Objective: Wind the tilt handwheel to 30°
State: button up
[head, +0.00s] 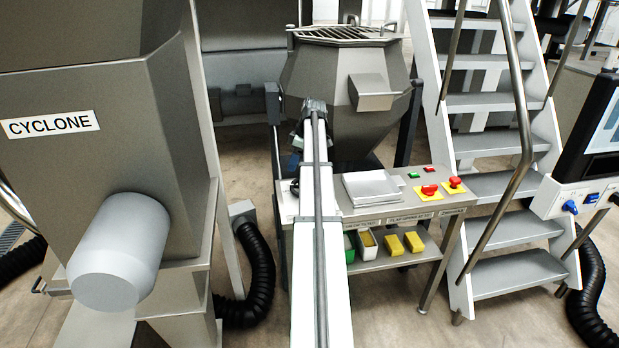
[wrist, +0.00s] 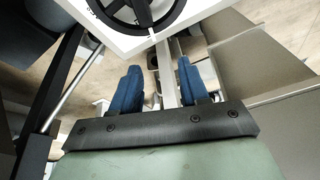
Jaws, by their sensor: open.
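The handwheel (wrist: 143,12) shows at the top of the wrist view, cut off by the frame edge. It has a black rim and dark spokes and sits on a white panel (wrist: 188,17). A thin mark shows on the panel just below the rim. I cannot read any angle. My gripper (wrist: 160,82) has two blue fingers, apart and with nothing between them. The fingertips point toward the wheel and are clear of the rim in the picture. In the head view I cannot make out the handwheel, and the gripper is mostly hidden.
A grey hopper with a grille (head: 345,75) stands at the back centre. A bench (head: 375,212) with red and green buttons is below it. The cyclone (head: 95,85) fills the left, and metal stairs (head: 500,105) stand at the right. Black hoses (head: 258,275) lie on the floor.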

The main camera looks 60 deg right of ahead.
jog(key=s+d+r, duration=0.6)
jog(key=s, duration=0.3)
jog(key=shift+n+t, duration=0.3)
jog(key=shift+n, duration=0.1)
jog(key=x, duration=1.4)
jog(key=shift+w+a, duration=0.1)
jog(key=shift+a, duration=0.1)
jog(key=shift+r, duration=0.1)
grip_shut()
